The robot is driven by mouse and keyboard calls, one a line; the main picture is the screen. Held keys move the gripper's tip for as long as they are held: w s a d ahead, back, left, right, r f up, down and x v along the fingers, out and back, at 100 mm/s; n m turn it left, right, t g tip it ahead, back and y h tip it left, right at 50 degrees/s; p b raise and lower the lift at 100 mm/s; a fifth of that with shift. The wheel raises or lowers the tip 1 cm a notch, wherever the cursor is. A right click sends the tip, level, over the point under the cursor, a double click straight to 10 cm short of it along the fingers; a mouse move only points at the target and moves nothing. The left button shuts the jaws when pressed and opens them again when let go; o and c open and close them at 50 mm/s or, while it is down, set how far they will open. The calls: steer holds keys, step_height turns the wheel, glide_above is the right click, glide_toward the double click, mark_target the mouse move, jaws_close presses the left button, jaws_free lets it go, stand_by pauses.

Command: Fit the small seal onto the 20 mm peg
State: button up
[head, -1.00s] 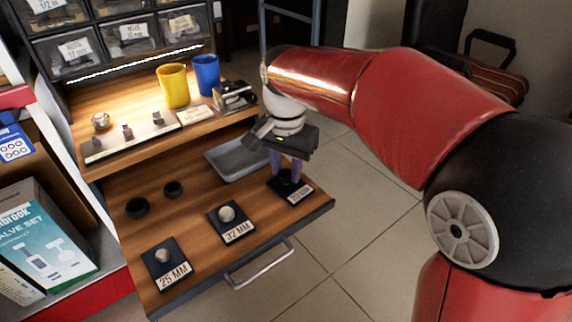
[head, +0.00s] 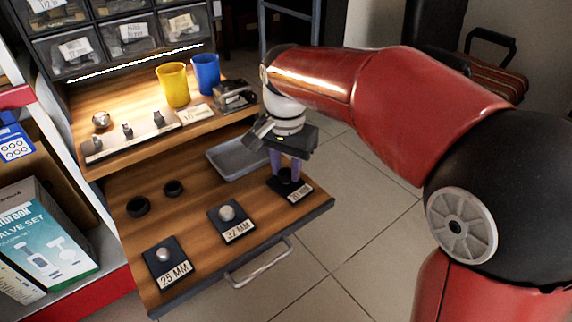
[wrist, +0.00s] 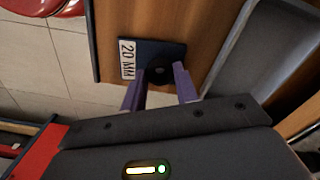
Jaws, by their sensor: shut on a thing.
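The 20 mm plate (head: 300,193) lies at the drawer's right front corner. It also shows in the wrist view (wrist: 136,44). My gripper (head: 287,175) points down over it, its purple fingers shut on a small black seal (wrist: 158,72). The seal is low, right at the peg's place on the plate. The peg itself is hidden by the seal and the fingers, so I cannot tell whether the seal is around it or just above it. In the wrist view my gripper (wrist: 160,82) has one finger on each side of the seal.
Two larger black seals (head: 138,207) lie at the drawer's left. The 32 mm peg (head: 227,213) and 25 mm peg (head: 164,255) stand bare on their plates. A grey tray (head: 238,170) sits behind my gripper. Yellow (head: 173,85) and blue (head: 206,74) cups stand on the shelf.

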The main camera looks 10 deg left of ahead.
steer(key=shift+r, duration=0.2)
steer(key=shift+r+p, duration=0.6)
steer(key=shift+p, duration=0.2)
steer(key=shift+r+p, duration=0.2)
steer(key=shift+p, duration=0.2)
stand_by(0.8)
steer(key=shift+r+p, duration=0.6)
stand_by(0.5)
stand_by(0.4)
steer(key=o, duration=0.7)
steer(key=shift+c, duration=0.2)
